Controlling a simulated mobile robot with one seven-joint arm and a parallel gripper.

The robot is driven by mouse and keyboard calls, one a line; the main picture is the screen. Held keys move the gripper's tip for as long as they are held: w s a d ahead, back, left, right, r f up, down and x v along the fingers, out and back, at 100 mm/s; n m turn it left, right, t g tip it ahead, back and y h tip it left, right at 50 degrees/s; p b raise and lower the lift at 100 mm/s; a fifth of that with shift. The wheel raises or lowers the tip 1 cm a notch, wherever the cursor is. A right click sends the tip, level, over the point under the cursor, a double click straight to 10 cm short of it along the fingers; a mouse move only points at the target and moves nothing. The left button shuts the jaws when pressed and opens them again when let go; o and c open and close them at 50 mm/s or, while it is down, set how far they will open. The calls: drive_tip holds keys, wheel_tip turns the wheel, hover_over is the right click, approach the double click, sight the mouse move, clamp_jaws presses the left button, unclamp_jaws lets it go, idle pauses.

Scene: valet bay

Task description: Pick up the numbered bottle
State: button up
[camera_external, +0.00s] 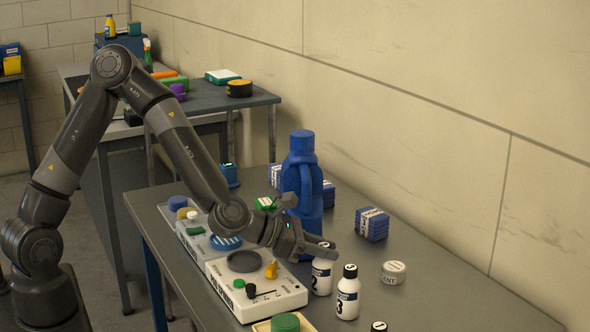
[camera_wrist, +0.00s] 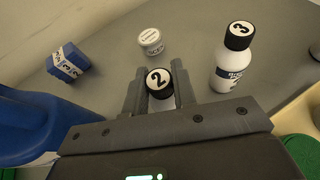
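A white bottle with a black cap marked 2 (camera_external: 322,277) stands upright on the bench. In the wrist view its cap (camera_wrist: 159,82) shows between the two fingers of my gripper (camera_wrist: 160,98). The fingers flank the bottle closely on both sides; whether they press on it I cannot tell. In the external view my gripper (camera_external: 322,250) reaches over it at cap height. A similar bottle marked 3 (camera_external: 348,296) stands just to the right, apart from my gripper, and also shows in the wrist view (camera_wrist: 231,65). Another black cap (camera_external: 379,326) shows at the bottom edge.
A tall blue jug (camera_external: 302,180) stands close behind my gripper. A white round tin (camera_external: 393,272) and a blue boxed stack (camera_external: 372,223) lie toward the wall. A white control panel (camera_external: 257,297) and a cream tray with a green lid (camera_external: 285,323) are in front.

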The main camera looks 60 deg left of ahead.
clamp_jaws()
drive_tip(key=shift+r, duration=0.15)
